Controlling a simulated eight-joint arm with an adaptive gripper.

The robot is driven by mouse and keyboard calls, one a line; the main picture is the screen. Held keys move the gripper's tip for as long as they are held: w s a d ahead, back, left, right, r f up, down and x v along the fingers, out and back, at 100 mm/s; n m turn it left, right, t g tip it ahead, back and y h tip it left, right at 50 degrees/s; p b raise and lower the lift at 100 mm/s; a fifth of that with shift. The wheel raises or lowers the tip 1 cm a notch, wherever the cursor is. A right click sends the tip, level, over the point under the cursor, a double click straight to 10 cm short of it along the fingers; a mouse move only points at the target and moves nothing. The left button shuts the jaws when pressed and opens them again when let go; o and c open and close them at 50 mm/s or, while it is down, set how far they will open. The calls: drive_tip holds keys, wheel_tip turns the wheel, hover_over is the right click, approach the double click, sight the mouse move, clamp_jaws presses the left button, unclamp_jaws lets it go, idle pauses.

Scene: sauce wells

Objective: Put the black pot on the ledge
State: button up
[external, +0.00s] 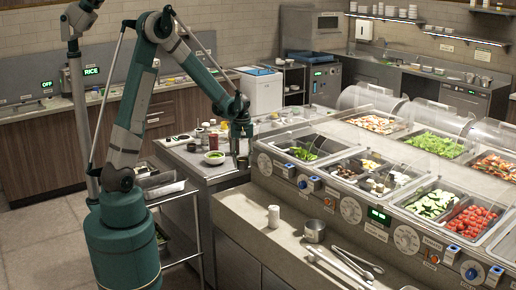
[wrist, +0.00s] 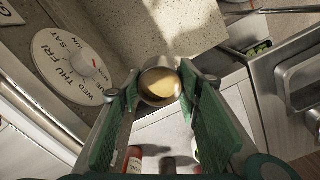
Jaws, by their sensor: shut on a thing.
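My gripper (external: 240,155) is over the side table, close to the left end of the sauce-well counter. In the wrist view its green-padded fingers (wrist: 160,95) are closed on a small round pot (wrist: 158,84). The pot looks dark grey and metallic, with a yellowish inside; I take it for the black pot. In the external view it is too small and hidden by the fingers to make out. The ledge (external: 245,210) runs along the counter's front, below the dials. Its speckled surface also shows in the wrist view (wrist: 190,25).
A white cylinder (external: 273,216), a metal pot (external: 314,231) and tongs (external: 340,266) stand or lie on the ledge. Its left end is clear. A green-filled bowl (external: 214,157) and bottles share the side table. A weekday dial (wrist: 65,65) is on the counter front.

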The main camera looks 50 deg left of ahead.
drive_tip(key=s+d+f+m, duration=0.1)
drive_tip(key=s+d, duration=0.1)
drive_tip(key=d, duration=0.6)
drive_tip(key=s+d+m+b, duration=0.1)
drive_tip(key=s+d, duration=0.2)
drive_tip(key=d, duration=0.6)
drive_tip(key=shift+s+f+m, duration=0.2)
drive_tip(key=shift+f+m, duration=0.1)
drive_tip(key=shift+f, duration=0.05)
drive_tip(key=shift+f, duration=0.15)
drive_tip(key=shift+f+b, duration=0.4)
drive_tip(key=shift+f, duration=2.4)
drive_tip(key=shift+f+b, duration=0.3)
drive_tip(key=shift+f, duration=1.8)
drive_tip(key=shift+f, duration=0.15)
drive_tip(key=o, duration=1)
